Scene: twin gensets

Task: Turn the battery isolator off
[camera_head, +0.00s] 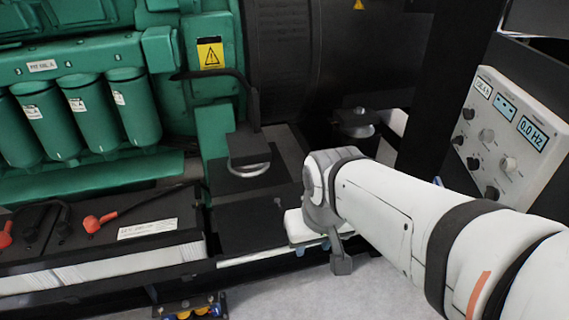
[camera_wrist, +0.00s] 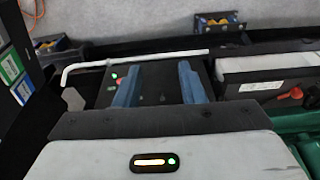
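My gripper (camera_head: 313,248) is low at the middle of the head view, beside a flat black box (camera_head: 250,228) at the genset's base. In the wrist view its two blue fingers (camera_wrist: 158,85) are spread apart, with nothing held between them. The black box (camera_wrist: 160,72) lies beyond and below the fingers. A small red and green mark (camera_wrist: 115,77) shows beside the left finger, partly hidden by it. I cannot tell for certain which part is the battery isolator; no switch handle is clear in either view.
A battery (camera_head: 150,240) with red-capped terminals (camera_head: 92,224) sits left of the black box. The green engine (camera_head: 100,110) rises behind. A grey control panel (camera_head: 510,135) stands at right. A white bent rod (camera_wrist: 140,58) crosses beyond the fingers. Floor (camera_head: 370,290) is clear in front.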

